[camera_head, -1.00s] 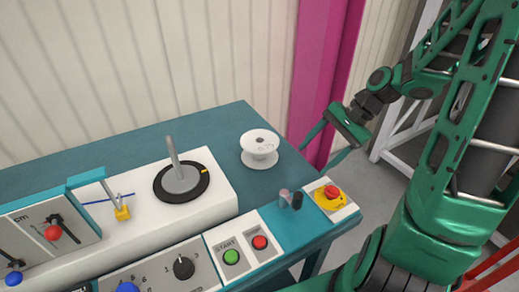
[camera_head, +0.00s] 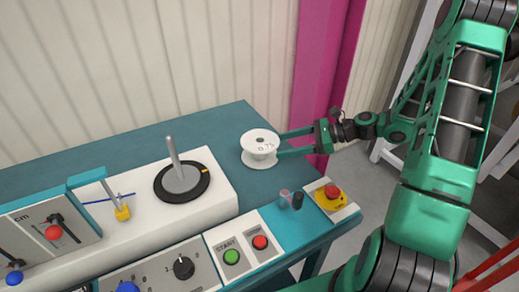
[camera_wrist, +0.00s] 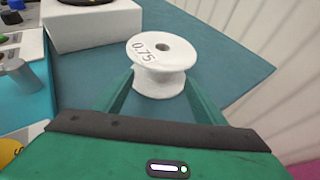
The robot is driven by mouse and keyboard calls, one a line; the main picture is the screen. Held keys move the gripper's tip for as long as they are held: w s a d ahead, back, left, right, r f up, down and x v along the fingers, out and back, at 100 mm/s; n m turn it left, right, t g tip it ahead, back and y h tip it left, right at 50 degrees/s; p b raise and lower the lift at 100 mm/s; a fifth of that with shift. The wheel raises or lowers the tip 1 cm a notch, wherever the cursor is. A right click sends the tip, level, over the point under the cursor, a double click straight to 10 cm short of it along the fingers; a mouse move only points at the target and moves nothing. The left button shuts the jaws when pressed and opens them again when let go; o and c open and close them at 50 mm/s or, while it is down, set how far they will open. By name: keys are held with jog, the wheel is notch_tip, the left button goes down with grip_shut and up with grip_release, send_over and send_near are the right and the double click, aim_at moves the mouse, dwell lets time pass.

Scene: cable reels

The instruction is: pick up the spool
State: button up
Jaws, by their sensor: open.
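The white spool (camera_head: 260,148) stands upright on the teal table (camera_head: 222,128) near its back right corner. In the wrist view the spool (camera_wrist: 161,70) shows a "0.75" label and a dark centre hole on its top flange. My gripper (camera_head: 284,146) reaches in level from the right, with green fingers at the spool's right side. In the wrist view my gripper (camera_wrist: 158,95) is open, with one finger on each side of the spool's near part. I cannot tell whether the fingers touch it.
A white machine with a grey upright post on a black disc (camera_head: 181,182) stands left of the spool. A control panel with green and red buttons (camera_head: 260,242) and a red emergency stop (camera_head: 332,191) lies in front. A magenta column (camera_head: 328,70) rises behind.

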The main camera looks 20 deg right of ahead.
aim_at(265, 140)
jog(key=shift+x, duration=3.6)
jog(key=shift+f, duration=0.15)
grip_shut()
jog(key=shift+d, duration=0.1)
notch_tip(265, 140, up, 4)
jog(key=shift+r, duration=0.15)
jog(key=w+a+r, duration=0.4)
jog(key=a+r, duration=0.2)
jog(key=a, duration=0.5)
jog(key=shift+w+r, duration=0.2)
jog(key=shift+r, duration=0.15)
